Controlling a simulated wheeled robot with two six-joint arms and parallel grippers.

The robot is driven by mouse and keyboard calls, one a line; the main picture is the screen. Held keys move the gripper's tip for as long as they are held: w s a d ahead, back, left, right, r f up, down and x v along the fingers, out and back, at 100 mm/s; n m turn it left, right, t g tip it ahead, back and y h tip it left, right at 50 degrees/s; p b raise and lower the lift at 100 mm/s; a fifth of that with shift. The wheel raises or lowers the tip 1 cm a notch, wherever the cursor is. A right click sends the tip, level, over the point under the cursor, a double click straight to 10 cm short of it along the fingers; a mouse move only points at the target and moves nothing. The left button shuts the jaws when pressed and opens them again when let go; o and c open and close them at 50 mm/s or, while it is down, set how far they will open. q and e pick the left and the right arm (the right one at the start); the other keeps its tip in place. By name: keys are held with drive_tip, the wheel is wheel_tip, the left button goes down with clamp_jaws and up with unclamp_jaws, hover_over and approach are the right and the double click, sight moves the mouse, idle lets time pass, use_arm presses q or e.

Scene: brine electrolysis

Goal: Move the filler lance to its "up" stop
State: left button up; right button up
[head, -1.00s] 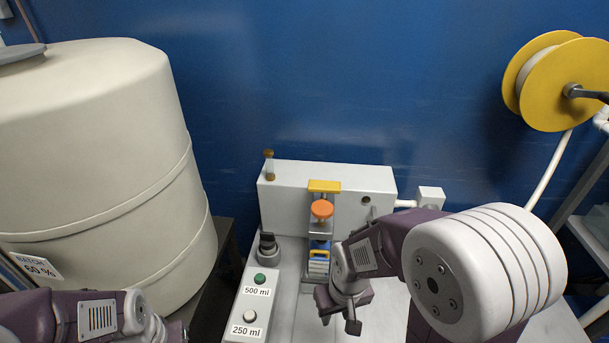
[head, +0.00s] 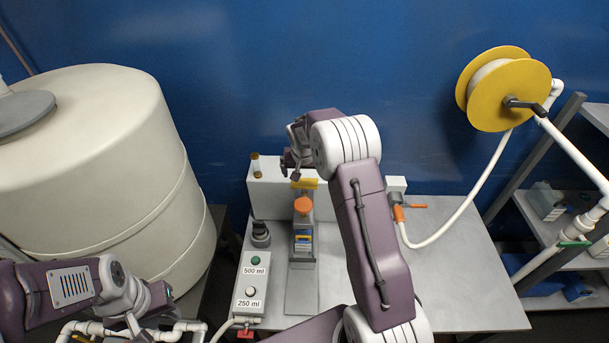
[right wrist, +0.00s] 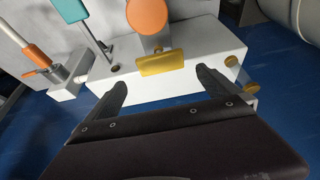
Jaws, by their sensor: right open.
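The filler is a white box (head: 270,200) at the back of the bench, with a yellow plate (head: 304,183) and an orange round part (head: 303,205) at its front. The right wrist view also shows the yellow plate (right wrist: 162,62) and orange part (right wrist: 147,14). A teal-ended rod (right wrist: 92,24) stands by the box there; my right arm hides that area in the head view. I cannot tell which part is the lance. My right gripper (head: 291,172) is above the box, open and empty; its fingers (right wrist: 163,80) point toward the yellow plate without touching it. My left gripper (head: 140,327) is low at left, its jaws unclear.
A button box (head: 248,285) with 500 ml and 250 ml buttons stands on the bench (head: 455,260). A large cream tank (head: 95,170) is left, a yellow reel (head: 510,90) right.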

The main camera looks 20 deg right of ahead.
sight(304, 182)
drive_tip(key=p+x, duration=0.3)
drive_tip(key=x, duration=0.4)
drive_tip(key=shift+w+f, duration=0.15)
drive_tip(key=shift+f, duration=0.15)
drive_tip(key=shift+d+f, duration=0.1)
drive_tip(key=shift+f, duration=0.15)
drive_tip(key=shift+c, duration=0.3)
drive_tip(key=c, duration=1.7)
wheel_tip(304, 182, up, 5)
drive_tip(key=shift+w+f+p, duration=0.15)
drive_tip(key=shift+p, duration=0.45)
drive_tip(key=shift+c, duration=0.2)
drive_tip(key=shift+w+f, duration=0.1)
drive_tip(key=o, duration=1.8)
